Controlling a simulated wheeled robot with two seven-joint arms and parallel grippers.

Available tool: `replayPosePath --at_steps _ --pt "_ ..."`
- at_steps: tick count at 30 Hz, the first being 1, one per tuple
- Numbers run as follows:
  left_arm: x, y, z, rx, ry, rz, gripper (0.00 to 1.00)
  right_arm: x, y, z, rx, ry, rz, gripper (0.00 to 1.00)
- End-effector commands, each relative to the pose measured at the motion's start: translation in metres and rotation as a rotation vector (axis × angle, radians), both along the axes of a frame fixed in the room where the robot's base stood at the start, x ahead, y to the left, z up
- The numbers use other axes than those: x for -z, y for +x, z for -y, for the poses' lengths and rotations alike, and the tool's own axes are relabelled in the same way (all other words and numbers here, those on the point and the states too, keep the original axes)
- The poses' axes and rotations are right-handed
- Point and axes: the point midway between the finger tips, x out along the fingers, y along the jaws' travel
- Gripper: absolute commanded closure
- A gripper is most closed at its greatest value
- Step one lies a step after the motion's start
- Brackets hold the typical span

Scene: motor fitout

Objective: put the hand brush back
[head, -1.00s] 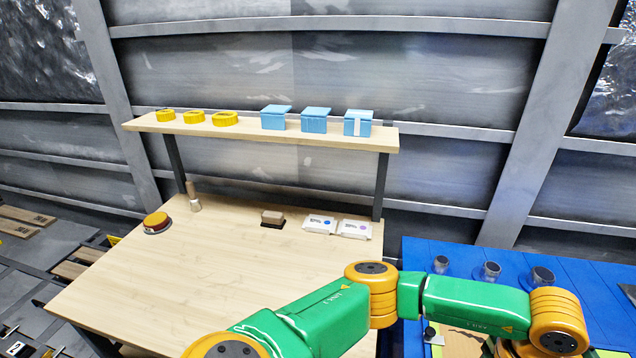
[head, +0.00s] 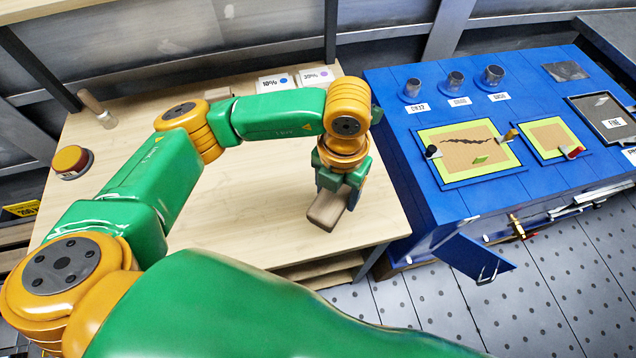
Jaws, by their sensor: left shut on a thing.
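My left gripper (head: 343,187) points down near the right edge of the wooden table. It is shut on a brown wooden block-like piece, which I take to be the hand brush (head: 326,211). The brush is tilted, with its near end sticking out below the fingers. The gripper hides its far end, and I cannot tell whether it touches the tabletop. My right gripper is not in view.
The wooden table (head: 240,220) is bare around the gripper. White packs (head: 276,82) lie at its back, an upright wooden-handled tool (head: 96,106) and a red-orange button (head: 70,160) at its left. The blue bench (head: 400,110) on the right holds metal cups (head: 455,82) and framed boards (head: 465,150).

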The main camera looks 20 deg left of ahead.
Motion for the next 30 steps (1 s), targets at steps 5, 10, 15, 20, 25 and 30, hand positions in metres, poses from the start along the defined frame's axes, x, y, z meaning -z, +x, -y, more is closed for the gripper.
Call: replayPosePath --at_steps 5,10,15,20,25,30 --pt "0.033 0.014 -0.023 0.000 0.003 -0.003 0.87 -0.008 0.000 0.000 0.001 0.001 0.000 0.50" --pt "0.061 0.021 -0.035 0.001 0.001 -0.006 0.87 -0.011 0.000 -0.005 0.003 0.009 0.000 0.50" --pt "0.081 0.022 -0.034 0.004 0.000 -0.001 0.87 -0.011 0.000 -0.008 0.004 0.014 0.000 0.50" --pt "0.081 0.022 -0.033 0.004 0.000 0.000 0.87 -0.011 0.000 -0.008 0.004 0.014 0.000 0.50" --pt "0.084 0.022 -0.033 0.004 0.000 0.000 0.30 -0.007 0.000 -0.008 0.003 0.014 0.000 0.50" --pt "0.083 0.021 -0.033 0.004 0.000 -0.001 0.05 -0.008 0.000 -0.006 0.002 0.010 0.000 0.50"
